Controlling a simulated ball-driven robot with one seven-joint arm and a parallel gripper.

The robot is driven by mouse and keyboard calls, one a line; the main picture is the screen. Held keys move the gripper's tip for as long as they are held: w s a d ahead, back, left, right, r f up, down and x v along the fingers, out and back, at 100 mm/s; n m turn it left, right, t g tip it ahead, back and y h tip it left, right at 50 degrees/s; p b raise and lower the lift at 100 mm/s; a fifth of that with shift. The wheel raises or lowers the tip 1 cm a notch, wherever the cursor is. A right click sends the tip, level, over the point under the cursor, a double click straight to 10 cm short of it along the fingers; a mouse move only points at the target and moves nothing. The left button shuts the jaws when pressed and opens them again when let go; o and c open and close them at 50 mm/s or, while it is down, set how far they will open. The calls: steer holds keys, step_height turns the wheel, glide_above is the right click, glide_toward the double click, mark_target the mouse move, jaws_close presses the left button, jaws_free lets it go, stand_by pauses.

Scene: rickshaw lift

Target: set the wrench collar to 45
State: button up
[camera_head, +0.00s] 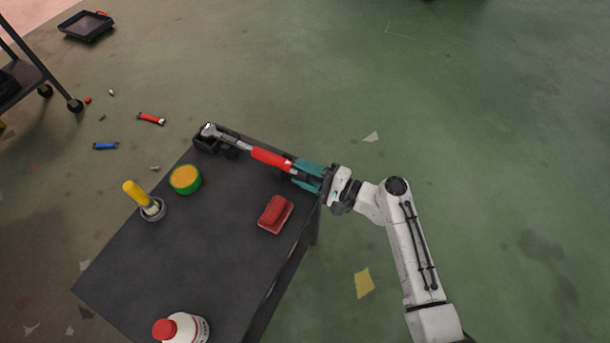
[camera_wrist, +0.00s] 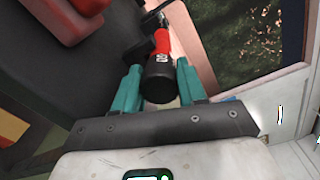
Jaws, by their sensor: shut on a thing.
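The torque wrench (camera_head: 270,158) has a red handle and a metal shaft, and lies along the far right edge of the dark cart top. Its head is at a black block (camera_head: 208,142) at the far corner. My gripper (camera_head: 298,175), with teal fingers, is shut on the handle's near end. In the wrist view the black collar (camera_wrist: 159,86) sits between the fingers (camera_wrist: 158,68). White figures show on the collar, too small to read surely. The collar's sides are partly hidden by the fingers.
A red block-like object (camera_head: 275,214) lies close to my gripper on the cart top (camera_head: 170,270). A green and yellow round tin (camera_head: 186,179), a yellow-handled brush in a cup (camera_head: 152,209) and a red-capped white bottle (camera_head: 183,328) stand farther off. Floor right is mostly clear.

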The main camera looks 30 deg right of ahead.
steer(key=shift+n+b, duration=0.35)
steer(key=shift+n, duration=0.35)
steer(key=o, duration=1.1)
steer(key=shift+c, duration=0.2)
